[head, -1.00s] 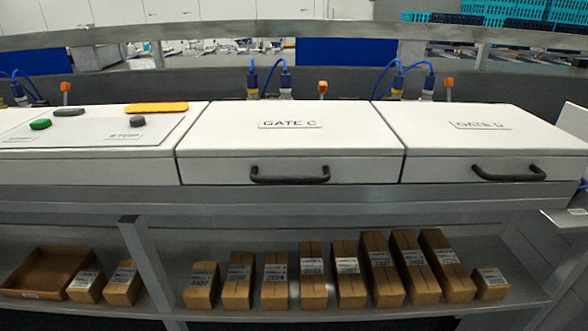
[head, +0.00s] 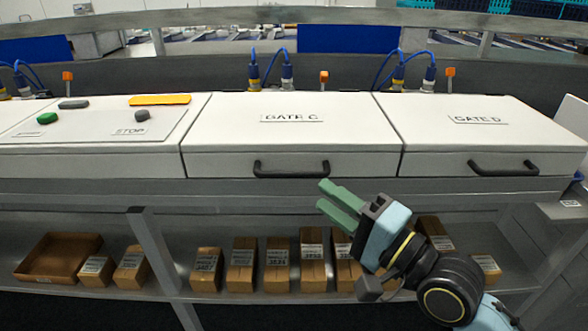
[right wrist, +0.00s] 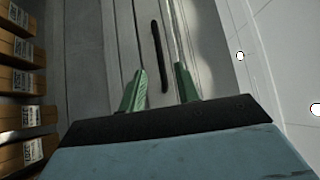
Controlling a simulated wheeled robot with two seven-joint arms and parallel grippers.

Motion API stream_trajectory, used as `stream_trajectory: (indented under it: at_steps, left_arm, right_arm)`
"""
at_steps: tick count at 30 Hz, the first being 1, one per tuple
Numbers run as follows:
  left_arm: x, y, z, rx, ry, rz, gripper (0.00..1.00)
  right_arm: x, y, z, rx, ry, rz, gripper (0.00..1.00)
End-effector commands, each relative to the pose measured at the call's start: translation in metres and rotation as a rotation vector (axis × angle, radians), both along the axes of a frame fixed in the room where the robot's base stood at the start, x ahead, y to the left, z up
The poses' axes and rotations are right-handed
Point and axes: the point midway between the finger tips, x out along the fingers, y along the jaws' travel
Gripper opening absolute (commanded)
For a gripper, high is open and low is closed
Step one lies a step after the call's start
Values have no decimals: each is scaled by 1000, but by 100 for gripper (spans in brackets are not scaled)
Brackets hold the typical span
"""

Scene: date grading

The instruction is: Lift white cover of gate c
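The white cover of gate C (head: 225,130) is shut and lies flat in the middle of the head view, with a "GATE C" label on top. Its black handle (head: 292,168) is on the front face; a black handle (right wrist: 157,56) also shows beyond the fingers in the right wrist view. My right gripper (head: 332,198) is just below and right of the gate C handle in the head view, apart from it. Its green fingers are spread with nothing between them, as the right wrist view (right wrist: 160,85) shows. My left gripper is not in view.
The gate D cover (head: 540,135) with its own handle (head: 502,167) is shut on the right. A panel with a green button (head: 47,118) and a STOP label is on the left. Several cardboard boxes (head: 241,265) and an open carton (head: 58,258) stand on the lower shelf.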

Motion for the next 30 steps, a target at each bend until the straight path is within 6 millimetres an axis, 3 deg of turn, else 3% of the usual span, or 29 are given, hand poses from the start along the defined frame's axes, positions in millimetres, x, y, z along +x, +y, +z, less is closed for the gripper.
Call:
stream_trajectory:
  at_steps: [6,12,25,30]
  left_arm:
    - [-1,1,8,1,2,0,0]
    - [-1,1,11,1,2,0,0]
    - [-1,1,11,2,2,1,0]
    - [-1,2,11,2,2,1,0]
  right_arm:
    - [33,34,8,1,0,0,33]
    - [52,53,11,1,-1,0,33]
    - [59,60,11,-2,-1,0,33]
    - [59,60,11,-2,-1,0,12]
